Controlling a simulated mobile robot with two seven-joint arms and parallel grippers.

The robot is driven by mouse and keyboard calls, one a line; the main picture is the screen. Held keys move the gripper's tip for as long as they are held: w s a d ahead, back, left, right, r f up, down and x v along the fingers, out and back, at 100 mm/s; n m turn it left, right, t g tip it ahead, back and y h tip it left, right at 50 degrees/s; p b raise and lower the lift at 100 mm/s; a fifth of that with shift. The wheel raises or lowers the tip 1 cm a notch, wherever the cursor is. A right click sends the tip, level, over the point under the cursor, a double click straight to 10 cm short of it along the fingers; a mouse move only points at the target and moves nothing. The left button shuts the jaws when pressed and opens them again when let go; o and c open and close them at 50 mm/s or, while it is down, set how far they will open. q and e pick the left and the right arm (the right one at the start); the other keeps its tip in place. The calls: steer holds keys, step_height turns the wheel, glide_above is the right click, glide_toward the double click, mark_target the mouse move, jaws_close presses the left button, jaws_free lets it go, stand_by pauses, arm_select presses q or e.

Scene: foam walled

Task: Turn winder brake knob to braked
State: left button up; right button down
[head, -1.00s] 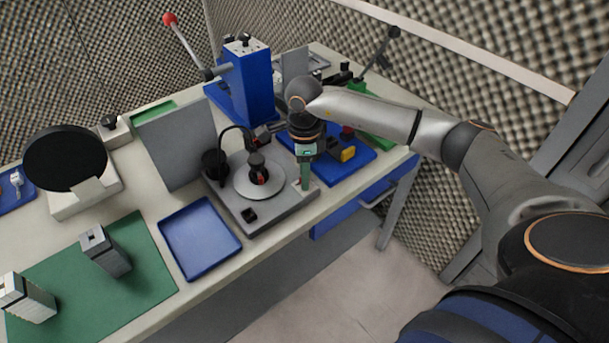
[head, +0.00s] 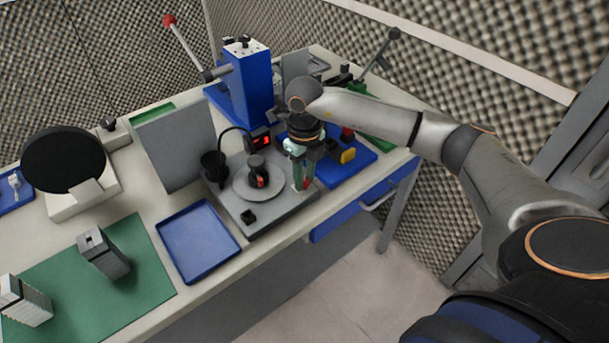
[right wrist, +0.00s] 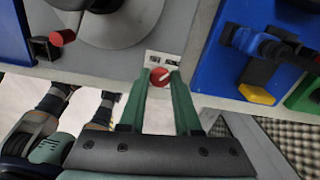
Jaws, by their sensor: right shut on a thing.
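The winder (head: 285,208) is a grey base with a round disc and a black spindle, on the table. Its brake knob is a small red knob (right wrist: 160,76) with a white pointer line, in front of a small white label plate in the right wrist view. My right gripper (right wrist: 159,82) has its green fingertips on either side of the red knob and is shut on it. In the head view the right gripper (head: 302,184) points down at the winder's right front corner. The pointer line slants up to the right in the wrist view. My left gripper is not in view.
A blue tray (head: 198,240) lies left of the winder. A blue fixture with a yellow part (head: 347,156) stands close to the right of the gripper. A grey upright panel (head: 178,146) and a blue lever press (head: 246,85) stand behind.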

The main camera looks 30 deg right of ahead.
mark_target(305, 180)
steer(key=shift+m, duration=0.6)
steer(key=c, duration=0.6)
jaws_free()
step_height(305, 180, up, 13)
steer(key=b, duration=0.1)
steer(key=shift+f, duration=0.2)
